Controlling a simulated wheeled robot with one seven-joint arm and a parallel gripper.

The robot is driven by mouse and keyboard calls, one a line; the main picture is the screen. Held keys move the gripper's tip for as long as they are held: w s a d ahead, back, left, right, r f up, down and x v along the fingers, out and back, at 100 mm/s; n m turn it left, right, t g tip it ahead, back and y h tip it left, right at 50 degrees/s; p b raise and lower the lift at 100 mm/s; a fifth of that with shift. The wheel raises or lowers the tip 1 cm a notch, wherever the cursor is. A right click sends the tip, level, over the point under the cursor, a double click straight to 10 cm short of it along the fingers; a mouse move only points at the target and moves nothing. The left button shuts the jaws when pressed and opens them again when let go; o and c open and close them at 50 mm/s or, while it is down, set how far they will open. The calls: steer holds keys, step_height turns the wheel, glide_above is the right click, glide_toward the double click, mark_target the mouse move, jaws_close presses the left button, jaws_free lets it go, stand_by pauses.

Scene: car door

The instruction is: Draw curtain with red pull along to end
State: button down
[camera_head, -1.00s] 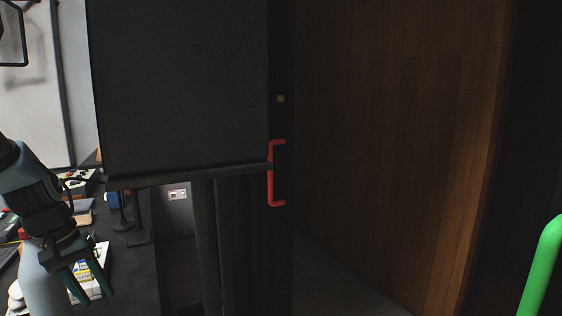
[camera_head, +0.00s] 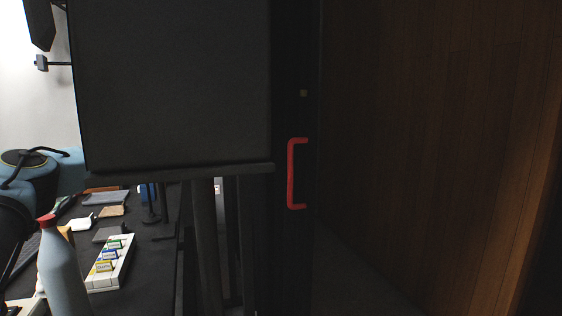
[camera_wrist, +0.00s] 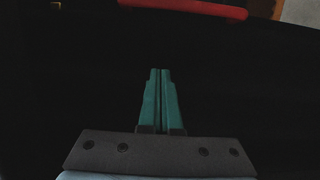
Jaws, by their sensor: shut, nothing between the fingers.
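The red pull (camera_head: 292,173) is an upright bracket-shaped handle near the middle of the head view. It is fixed to a dark, narrow upright panel (camera_head: 290,255), which seems to be the curtain's edge; the curtain is too dark to make out clearly. In the wrist view the red pull (camera_wrist: 190,8) crosses the top edge, beyond my fingertips and apart from them. My gripper (camera_wrist: 161,72) has teal fingers closed together with nothing between them. My gripper does not show in the head view, where only parts of my blue and dark arm appear at the left.
A large dark board (camera_head: 175,85) stands left of the pull, on a dark post (camera_head: 205,245). A brown wooden panel (camera_head: 430,150) fills the right. At the lower left, a black desk (camera_head: 150,280) holds a red-capped bottle (camera_head: 60,265) and a white tray (camera_head: 112,262).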

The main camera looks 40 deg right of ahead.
steer(key=s+d+p, duration=0.4)
steer(key=s+d, duration=0.2)
steer(key=s, duration=0.3)
steer(key=shift+s, duration=0.15)
